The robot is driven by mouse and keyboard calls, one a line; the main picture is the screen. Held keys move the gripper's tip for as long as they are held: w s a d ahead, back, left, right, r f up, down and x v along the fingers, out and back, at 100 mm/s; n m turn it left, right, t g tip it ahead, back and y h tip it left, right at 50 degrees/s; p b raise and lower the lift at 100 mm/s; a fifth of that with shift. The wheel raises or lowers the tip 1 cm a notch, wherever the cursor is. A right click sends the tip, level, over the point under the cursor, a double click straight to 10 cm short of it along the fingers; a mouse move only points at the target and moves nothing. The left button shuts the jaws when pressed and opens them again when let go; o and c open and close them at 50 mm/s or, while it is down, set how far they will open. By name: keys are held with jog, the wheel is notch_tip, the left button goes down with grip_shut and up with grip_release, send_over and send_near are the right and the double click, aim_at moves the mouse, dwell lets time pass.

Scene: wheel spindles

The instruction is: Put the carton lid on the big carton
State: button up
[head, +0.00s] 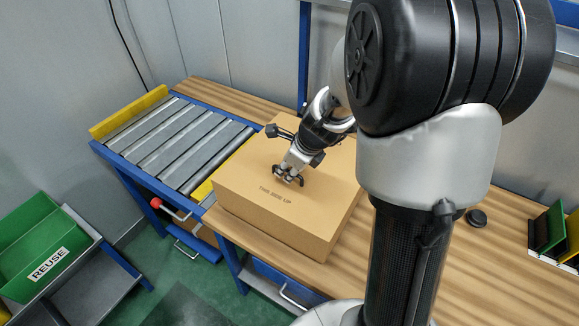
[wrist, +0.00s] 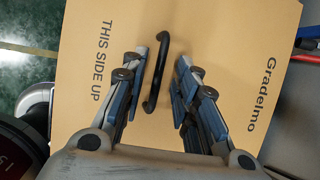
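A large tan cardboard piece (head: 262,205) printed "THIS SIDE UP" sits flat on the wooden worktop in the head view. Its top also fills most of the wrist view (wrist: 230,35), with "Gradelmo" along the right side. I cannot tell whether this is the lid alone or a lid on the big carton. A black bar handle (wrist: 156,75) stands on its top. My gripper (head: 288,174) is over the middle of that top. In the wrist view my gripper (wrist: 166,72) is open, with the handle between its fingers, nearer the left finger.
A roller conveyor (head: 180,140) with yellow ends adjoins the worktop (head: 420,290) at left. A green "REUSE" bin (head: 40,245) stands lower left. A small black disc (head: 476,218) and green items (head: 549,228) are at right. The worktop right of the cardboard is mostly clear.

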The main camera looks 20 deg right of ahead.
jog(key=p+v, duration=0.5)
jog(key=v, duration=0.7)
jog(key=s+a+r+n, duration=0.8)
jog(key=s+a+n, duration=0.15)
jog(key=n, duration=0.55)
jog(key=s+a+r+n+h, duration=0.1)
jog(key=s+n, duration=0.9)
jog(key=n, duration=0.3)
jog(key=shift+s+a+n, duration=0.25)
jog(key=shift+n, duration=0.15)
jog(key=shift+r, duration=0.15)
jog(key=shift+f, duration=0.3)
